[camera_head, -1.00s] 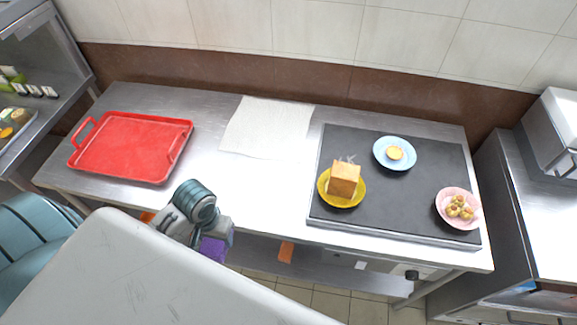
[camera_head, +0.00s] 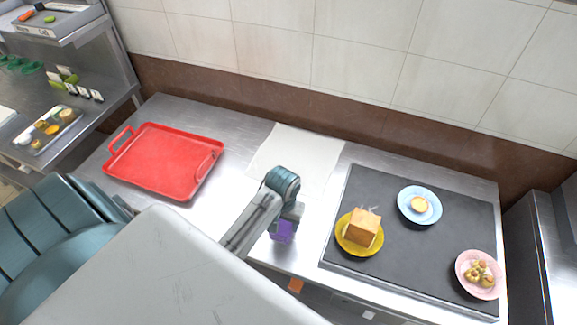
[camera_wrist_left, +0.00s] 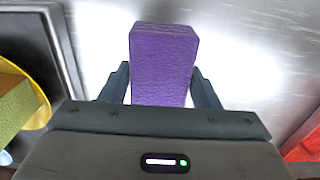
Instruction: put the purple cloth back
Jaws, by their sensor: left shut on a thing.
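The purple cloth (camera_head: 283,232) is a small folded block in my left gripper (camera_head: 286,222), over the front part of the steel table between the red tray and the dark board. In the left wrist view the cloth (camera_wrist_left: 163,62) stands out between the two dark fingers of the left gripper (camera_wrist_left: 163,88), which are shut on it. Bare bright steel shows behind it. A white sheet (camera_head: 291,156) lies flat at the back of the table, behind the gripper. My right gripper does not show.
A red tray (camera_head: 160,165) lies empty at the left of the table. On the right, a dark board (camera_head: 400,255) bears a yellow plate (camera_head: 347,246) with a bread block (camera_head: 363,228), a blue plate (camera_head: 405,207) and a pink plate (camera_head: 466,268). Bare steel (camera_head: 235,172) lies between tray and sheet.

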